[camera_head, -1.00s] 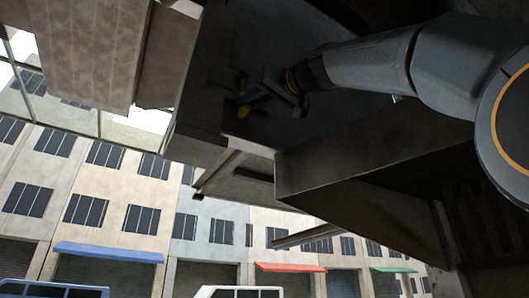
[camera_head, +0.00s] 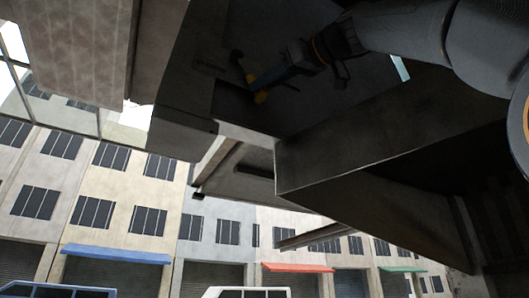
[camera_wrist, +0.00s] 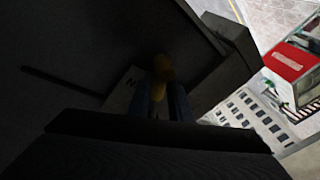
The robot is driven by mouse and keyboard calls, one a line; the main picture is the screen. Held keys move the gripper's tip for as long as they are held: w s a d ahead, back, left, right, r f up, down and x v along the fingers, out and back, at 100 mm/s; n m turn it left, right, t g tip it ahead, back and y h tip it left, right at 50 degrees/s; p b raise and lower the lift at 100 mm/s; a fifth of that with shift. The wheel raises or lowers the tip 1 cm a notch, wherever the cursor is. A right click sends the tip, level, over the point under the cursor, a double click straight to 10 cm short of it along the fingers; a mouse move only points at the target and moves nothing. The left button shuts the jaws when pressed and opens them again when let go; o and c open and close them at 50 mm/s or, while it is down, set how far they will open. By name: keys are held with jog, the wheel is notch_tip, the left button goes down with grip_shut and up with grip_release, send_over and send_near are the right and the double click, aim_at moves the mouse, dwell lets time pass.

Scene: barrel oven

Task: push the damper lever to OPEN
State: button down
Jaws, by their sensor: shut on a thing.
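The damper lever's yellow handle (camera_wrist: 163,72) shows in the wrist view between the two dark blue fingers of my gripper (camera_wrist: 161,95), which is shut on it. In the head view my gripper (camera_head: 262,86) reaches left to the dark metal face, with yellow of the lever (camera_head: 261,97) at its fingertips. The lever's shaft and pivot are mostly hidden by the gripper and shadow.
A dark metal box-like ledge (camera_head: 370,135) lies just below my arm. A beige block (camera_head: 75,50) hangs at the upper left. In the wrist view a long dark slot (camera_wrist: 62,83) crosses the panel. Buildings and vehicles stand far beyond.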

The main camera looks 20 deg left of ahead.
jog(key=shift+r, duration=0.1)
jog(key=c, duration=1.6)
grip_release()
jog(key=shift+d, duration=0.1)
jog(key=shift+b+v, duration=1.2)
jog(key=shift+v, duration=2.65)
jog(key=shift+s, duration=0.1)
